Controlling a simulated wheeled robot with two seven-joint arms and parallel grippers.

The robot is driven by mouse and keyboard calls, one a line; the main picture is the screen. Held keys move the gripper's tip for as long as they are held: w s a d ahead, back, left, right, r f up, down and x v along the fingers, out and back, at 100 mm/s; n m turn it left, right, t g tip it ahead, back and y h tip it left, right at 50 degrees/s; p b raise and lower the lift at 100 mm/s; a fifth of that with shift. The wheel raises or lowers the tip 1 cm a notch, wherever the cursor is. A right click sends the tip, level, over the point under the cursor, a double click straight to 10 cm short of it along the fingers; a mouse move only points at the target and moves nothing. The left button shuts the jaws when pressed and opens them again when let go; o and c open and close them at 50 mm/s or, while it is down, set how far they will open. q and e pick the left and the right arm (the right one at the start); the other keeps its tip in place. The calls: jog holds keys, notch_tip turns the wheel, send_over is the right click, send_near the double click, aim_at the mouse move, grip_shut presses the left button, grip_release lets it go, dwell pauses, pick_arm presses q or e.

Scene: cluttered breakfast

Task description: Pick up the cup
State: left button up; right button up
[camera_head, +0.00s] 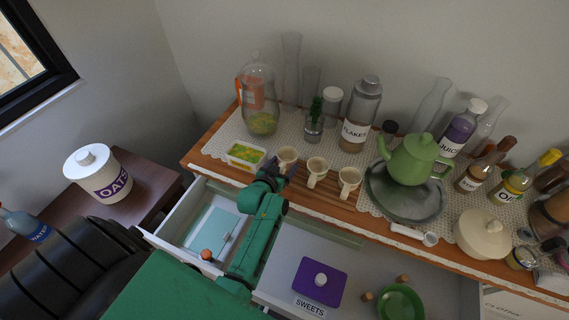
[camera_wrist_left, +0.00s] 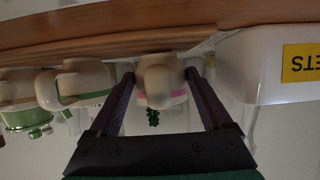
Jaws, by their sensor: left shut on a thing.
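Three cream cups stand in a row along the front of the sideboard. The leftmost cup (camera_head: 287,155) is at my left gripper (camera_head: 277,170), whose arm reaches up over the open drawers. In the left wrist view, which is upside down, this cup (camera_wrist_left: 161,92) has a pink stripe and sits between the two fingers, shut on it. The handle faces the camera. The cup looks still on the sideboard top. The middle cup (camera_head: 317,170) and the right cup (camera_head: 348,181) stand apart from the gripper. My right gripper is not in view.
A tub (camera_head: 245,155) stands just left of the held cup. Behind are a glass jar (camera_head: 259,95), a small plant (camera_head: 314,120) and a flakes bottle (camera_head: 360,115). A green teapot (camera_head: 412,158) stands on a tray to the right. Open drawers lie below.

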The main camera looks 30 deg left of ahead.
pick_arm(q)
notch_tip(320, 180, up, 12)
jog(key=p, duration=1.2)
notch_tip(320, 180, up, 8)
send_over(284, 162)
jog(key=shift+w+a+f, duration=0.15)
jog(key=shift+w+f, duration=0.05)
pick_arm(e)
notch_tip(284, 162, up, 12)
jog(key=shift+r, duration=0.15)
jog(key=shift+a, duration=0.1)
pick_arm(q)
jog(key=s+d+f+b, duration=0.4)
jog(key=s+f+b, duration=0.1)
jog(key=s, duration=0.3)
jog(key=s+d+f+b, duration=0.3)
jog(key=s+f+b, duration=0.2)
jog(key=s+b, duration=0.2)
jog(key=shift+s+d+m+h, duration=0.3)
jog(key=shift+s+d+h, duration=0.1)
jog(key=shift+s, duration=0.1)
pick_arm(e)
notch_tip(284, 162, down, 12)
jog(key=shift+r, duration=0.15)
pick_arm(q)
jog(key=shift+s+a, duration=0.1)
jog(key=shift+a, duration=0.05)
